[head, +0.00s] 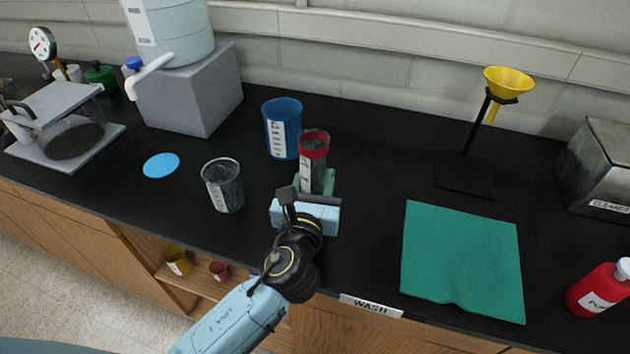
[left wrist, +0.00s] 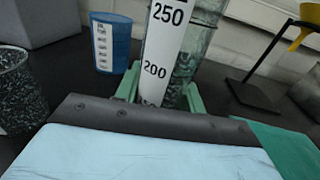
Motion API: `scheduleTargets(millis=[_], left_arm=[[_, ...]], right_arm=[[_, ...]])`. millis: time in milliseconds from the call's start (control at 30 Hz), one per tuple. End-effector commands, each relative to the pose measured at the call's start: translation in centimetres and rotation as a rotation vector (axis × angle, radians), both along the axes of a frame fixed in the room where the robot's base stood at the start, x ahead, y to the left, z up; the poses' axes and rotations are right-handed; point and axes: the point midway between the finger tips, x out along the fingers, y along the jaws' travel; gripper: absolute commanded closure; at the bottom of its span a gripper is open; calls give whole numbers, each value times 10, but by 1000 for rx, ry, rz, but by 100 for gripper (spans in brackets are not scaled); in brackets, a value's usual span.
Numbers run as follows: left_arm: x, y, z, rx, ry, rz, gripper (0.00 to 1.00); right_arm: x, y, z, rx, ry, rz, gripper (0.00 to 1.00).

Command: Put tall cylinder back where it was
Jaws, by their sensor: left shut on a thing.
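The tall cylinder (head: 314,163) is clear with a red rim and a white label strip. It looks upright near the middle of the black bench. In the left wrist view the cylinder (left wrist: 187,65) shows the marks 250 and 200. My left gripper (head: 316,183) is shut on its lower part, with green fingers on either side; they also show in the left wrist view (left wrist: 162,97). The cylinder's foot is hidden behind my gripper, so I cannot tell whether it touches the bench. My right gripper is not in view.
A blue beaker (head: 282,127) stands close behind the cylinder, and a clear beaker (head: 223,185) stands to its left. A flat blue disc (head: 161,165) lies farther left. A green mat (head: 462,262) and a funnel stand (head: 466,178) are to the right.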

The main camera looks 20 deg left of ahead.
Motion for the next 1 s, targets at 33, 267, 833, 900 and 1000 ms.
scheduleTargets(millis=[33, 267, 833, 900, 1000], left_arm=[[0, 0, 2, -1, -2, 0, 86], [0, 0, -1, -1, -2, 0, 86], [-2, -1, 2, -2, -1, -1, 39], [-11, -2, 1, -1, 1, -2, 39], [-30, -4, 1, -2, 2, -3, 39]], right_arm=[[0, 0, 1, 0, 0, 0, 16], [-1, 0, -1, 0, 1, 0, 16], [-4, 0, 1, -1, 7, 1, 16], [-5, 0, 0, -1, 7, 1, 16], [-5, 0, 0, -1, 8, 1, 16]])
